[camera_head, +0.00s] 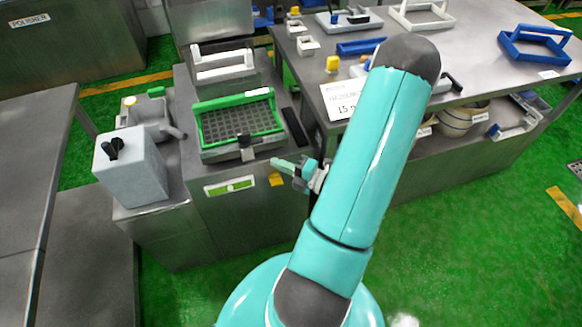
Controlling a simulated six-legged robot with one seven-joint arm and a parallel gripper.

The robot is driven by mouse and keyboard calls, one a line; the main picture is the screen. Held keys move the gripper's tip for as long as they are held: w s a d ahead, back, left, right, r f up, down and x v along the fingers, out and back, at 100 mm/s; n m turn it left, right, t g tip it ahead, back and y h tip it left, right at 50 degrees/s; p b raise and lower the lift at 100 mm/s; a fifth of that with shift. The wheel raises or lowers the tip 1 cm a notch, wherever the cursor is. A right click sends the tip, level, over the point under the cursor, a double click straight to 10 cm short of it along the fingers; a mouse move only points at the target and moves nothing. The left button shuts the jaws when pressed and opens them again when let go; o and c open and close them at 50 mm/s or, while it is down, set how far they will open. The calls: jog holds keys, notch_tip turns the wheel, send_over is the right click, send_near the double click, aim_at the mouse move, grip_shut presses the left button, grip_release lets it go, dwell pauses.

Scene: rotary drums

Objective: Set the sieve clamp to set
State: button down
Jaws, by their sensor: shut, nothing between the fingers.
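A green-framed sieve (203,137) with a dark mesh sits on top of a metal cabinet, left of centre. At its front edge is a small grey and black fitting (246,146), which looks like the sieve clamp; its setting is too small to read. My gripper (277,163) is shut and empty. It is just right of the fitting near the cabinet's front right edge, with its teal fingers pointing left. I cannot tell whether it touches anything. My arm hides part of the bench behind it.
A grey box with a black knob (130,170) stands left of the sieve. A green-and-white label (229,186) and a yellow piece (276,180) are on the cabinet front. A bench (480,70) with frames and a sign (343,101) stands at right. Green floor is open at lower right.

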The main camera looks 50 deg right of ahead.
aim_at(254, 144)
jog(key=w, duration=0.3)
jog(key=w+d, duration=0.1)
jog(key=w, duration=0.3)
jog(key=shift+w+d, duration=0.2)
jog(key=shift+w, duration=0.05)
jog(key=shift+w+d+n+y, duration=0.1)
jog(key=shift+d+n+y, duration=0.2)
jog(key=shift+y, duration=0.25)
jog(key=shift+d+n+y, duration=0.15)
jog(key=shift+n+y, duration=0.25)
jog(key=shift+y, duration=0.15)
jog(key=shift+d+g+y, duration=0.1)
jog(key=shift+g+y, duration=0.2)
jog(key=d+n+g+y, duration=0.1)
jog(key=y, duration=0.1)
jog(key=w+n+g+y, duration=0.1)
jog(key=n, duration=0.1)
jog(key=shift+w+d+y, duration=0.15)
jog(key=shift+d+y, duration=0.25)
jog(key=shift+w, duration=0.1)
